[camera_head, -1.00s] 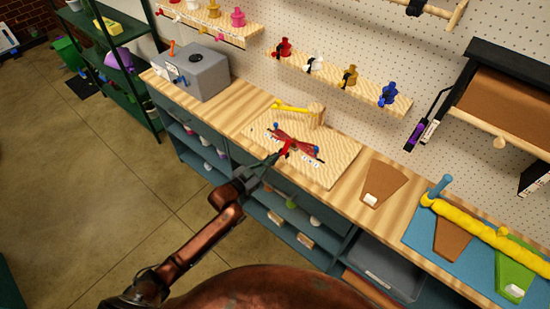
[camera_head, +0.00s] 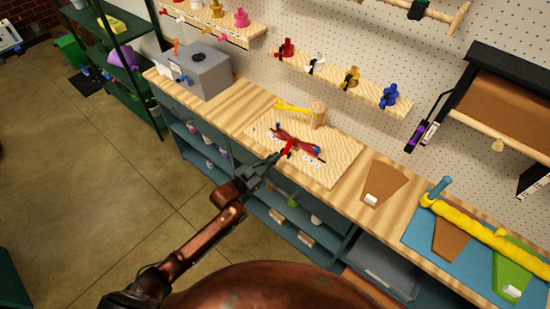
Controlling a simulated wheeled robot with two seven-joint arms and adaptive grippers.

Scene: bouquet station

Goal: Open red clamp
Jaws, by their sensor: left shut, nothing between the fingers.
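The red clamp (camera_head: 288,145) lies on the light wooden board (camera_head: 339,158) on the bench, among dark red pieces with blue ends. Its exact outline is too small to make out. My left gripper (camera_head: 276,159) reaches in from the lower left. Its fingers are together, with the tips beside the clamp's near red end at the board's front edge. I cannot tell whether they touch it. My right gripper is not in view.
A wooden post (camera_head: 318,115) with a yellow handle (camera_head: 291,107) stands behind the clamp. A grey box (camera_head: 204,72) stands at the bench's left end. A brown tapered sheet (camera_head: 383,184) lies to the right. Coloured pieces sit on the wall shelf (camera_head: 335,80).

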